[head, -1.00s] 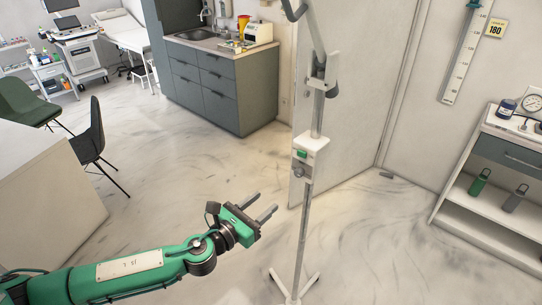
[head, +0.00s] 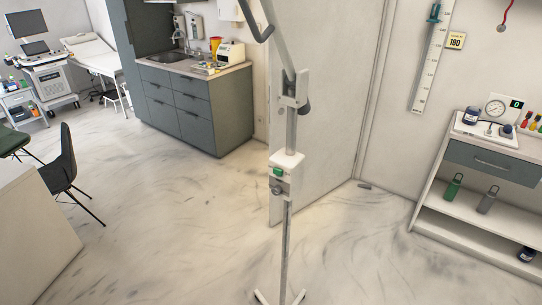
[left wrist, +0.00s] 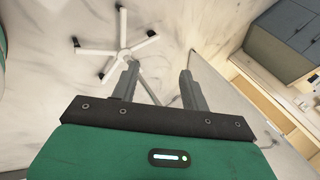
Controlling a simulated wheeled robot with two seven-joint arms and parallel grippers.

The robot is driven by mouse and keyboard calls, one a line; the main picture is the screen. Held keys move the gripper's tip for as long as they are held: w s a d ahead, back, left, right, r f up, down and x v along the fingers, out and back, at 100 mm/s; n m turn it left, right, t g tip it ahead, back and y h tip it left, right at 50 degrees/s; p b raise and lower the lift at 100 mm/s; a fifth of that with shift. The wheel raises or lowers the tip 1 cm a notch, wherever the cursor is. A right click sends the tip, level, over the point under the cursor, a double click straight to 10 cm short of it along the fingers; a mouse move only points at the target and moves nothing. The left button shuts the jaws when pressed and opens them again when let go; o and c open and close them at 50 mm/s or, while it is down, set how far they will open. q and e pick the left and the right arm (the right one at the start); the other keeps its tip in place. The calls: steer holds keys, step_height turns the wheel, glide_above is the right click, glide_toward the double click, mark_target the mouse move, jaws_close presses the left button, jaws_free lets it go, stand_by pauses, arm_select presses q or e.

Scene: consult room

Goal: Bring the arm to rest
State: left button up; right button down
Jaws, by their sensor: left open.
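My left gripper (left wrist: 158,82) shows in the left wrist view. My left arm is out of the head view. A wheeled stand base (left wrist: 124,45) with several white legs and dark casters is on the floor beyond the fingers, apart from them. My right gripper is in neither view.
A pole stand (head: 286,165) stands in front of me. A white shelf unit (head: 478,221) with bottles is at the right. A grey sink cabinet (head: 190,110) is at the back. A dark chair (head: 60,165) and a desk (head: 38,235) are at the left. Open floor lies between.

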arm_select(q)
steer(key=s+f+n+g, duration=0.2)
steer(key=s+f+n, duration=0.2)
steer(key=s, duration=0.9)
steer(key=s+f+n+g, duration=0.2)
steer(key=s+f+n, duration=0.2)
steer(key=s, duration=0.8)
steer(key=s+f+n+g, duration=0.2)
steer(key=s+f+n, duration=0.2)
steer(key=s+f, duration=0.4)
steer(key=s, duration=0.5)
steer(key=shift+s+g+y, duration=0.3)
steer(key=shift+s+g, duration=0.05)
steer(key=shift+g, duration=0.05)
steer(key=shift+f, duration=0.1)
